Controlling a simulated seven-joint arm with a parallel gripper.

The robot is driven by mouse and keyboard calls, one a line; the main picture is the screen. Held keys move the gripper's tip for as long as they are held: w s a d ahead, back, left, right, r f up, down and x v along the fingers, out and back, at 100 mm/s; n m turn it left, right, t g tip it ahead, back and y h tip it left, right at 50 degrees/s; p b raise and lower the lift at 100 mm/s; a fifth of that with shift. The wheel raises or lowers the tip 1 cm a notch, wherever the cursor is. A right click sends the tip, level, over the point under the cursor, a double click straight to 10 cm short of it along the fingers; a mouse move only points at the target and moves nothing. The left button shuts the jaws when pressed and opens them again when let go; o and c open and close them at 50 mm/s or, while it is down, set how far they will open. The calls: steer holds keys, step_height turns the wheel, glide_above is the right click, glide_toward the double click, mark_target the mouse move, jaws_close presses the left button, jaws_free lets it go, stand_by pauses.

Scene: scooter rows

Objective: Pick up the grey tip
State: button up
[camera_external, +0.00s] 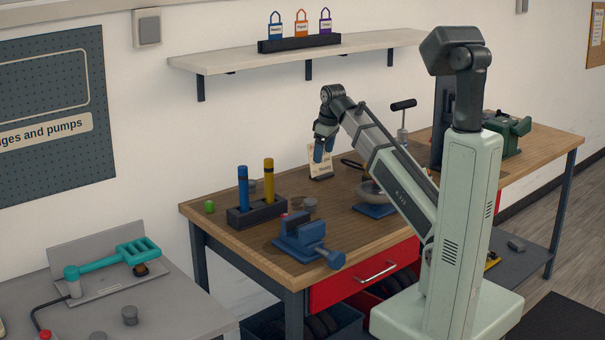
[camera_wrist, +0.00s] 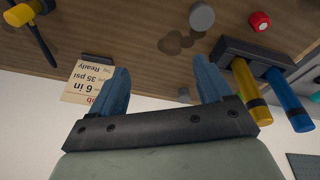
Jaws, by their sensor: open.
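A small grey round piece, which looks like the grey tip (camera_external: 310,204), stands on the wooden bench behind the blue vise. In the wrist view a grey round tip (camera_wrist: 201,16) lies near the top edge, beside a red cap (camera_wrist: 259,21). My gripper (camera_external: 323,153) is above the bench, pointing down, up and to the right of the grey piece and apart from it. In the wrist view my gripper (camera_wrist: 164,88) has its two blue fingers spread wide with nothing between them.
A dark holder (camera_external: 257,213) with a blue and a yellow marker stands left of the grey piece. The blue vise (camera_external: 302,240) is in front. A card (camera_external: 320,163) stands behind my gripper. Other grey knobs (camera_external: 130,315) sit on the left table. A shelf (camera_external: 300,53) hangs above.

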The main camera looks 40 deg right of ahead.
steer(key=s+a+f+n+g+y, duration=0.1)
steer(key=s+a+n, duration=0.1)
steer(key=a, duration=0.3)
glide_above(310, 200)
steer(key=shift+s+d+f, duration=0.15)
steer(key=shift+f, duration=2.05)
steer(key=shift+s+d+f, duration=0.15)
steer(key=shift+f, duration=2)
steer(key=shift+a+f, duration=0.15)
steer(key=shift+f, duration=0.75)
steer(key=shift+a+f, duration=0.1)
steer(key=shift+f, duration=0.75)
steer(key=shift+w+f, duration=0.1)
steer(key=shift+f, duration=0.7)
steer(key=c, duration=1.1)
